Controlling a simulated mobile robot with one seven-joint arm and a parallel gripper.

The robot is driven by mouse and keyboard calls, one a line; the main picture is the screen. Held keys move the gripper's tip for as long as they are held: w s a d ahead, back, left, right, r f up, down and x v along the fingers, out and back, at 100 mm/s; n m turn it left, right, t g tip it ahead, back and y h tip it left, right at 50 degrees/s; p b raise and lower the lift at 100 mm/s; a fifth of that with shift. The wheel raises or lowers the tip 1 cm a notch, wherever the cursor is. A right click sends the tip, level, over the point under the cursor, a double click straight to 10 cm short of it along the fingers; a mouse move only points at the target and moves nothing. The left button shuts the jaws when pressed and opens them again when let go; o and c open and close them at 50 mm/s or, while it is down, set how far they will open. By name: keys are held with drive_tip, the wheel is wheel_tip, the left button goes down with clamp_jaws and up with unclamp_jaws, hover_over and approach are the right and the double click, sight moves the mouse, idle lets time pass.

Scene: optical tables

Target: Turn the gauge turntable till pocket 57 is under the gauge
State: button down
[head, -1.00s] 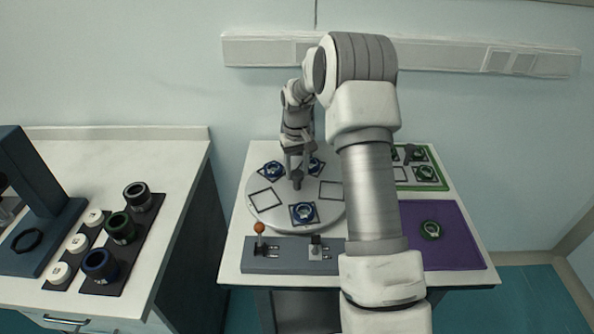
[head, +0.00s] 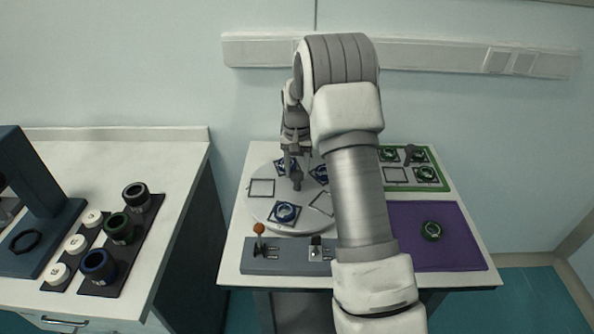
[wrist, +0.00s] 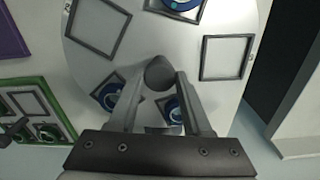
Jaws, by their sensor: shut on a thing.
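The gauge turntable (head: 262,215) is a round light grey disc on the table, with square dark-framed pockets around it. Some pockets hold blue rings, one of them at the front (head: 285,213); others, such as the left one (head: 261,188), are empty. A dark round knob (head: 297,183) stands near the disc's middle. My gripper (head: 296,168) reaches down from behind. In the wrist view, my gripper (wrist: 160,82) has its fingertips closed on the knob (wrist: 160,70). No pocket number is readable, and I cannot make out the gauge or which pocket is under it.
A grey block with an orange-topped lever (head: 259,229) lies in front of the disc. A purple mat (head: 460,240) with a dark green ring (head: 431,230) is right. Behind it is a green-edged tray (head: 430,187). My arm hides the disc's right side.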

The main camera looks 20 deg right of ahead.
sight(297, 174)
drive_tip(key=shift+m, duration=1.9)
drive_tip(key=shift+c, duration=1.7)
unclamp_jaws()
wheel_tip(297, 174, up, 18)
drive_tip(key=shift+f+p, duration=0.25)
drive_tip(key=shift+p, duration=0.15)
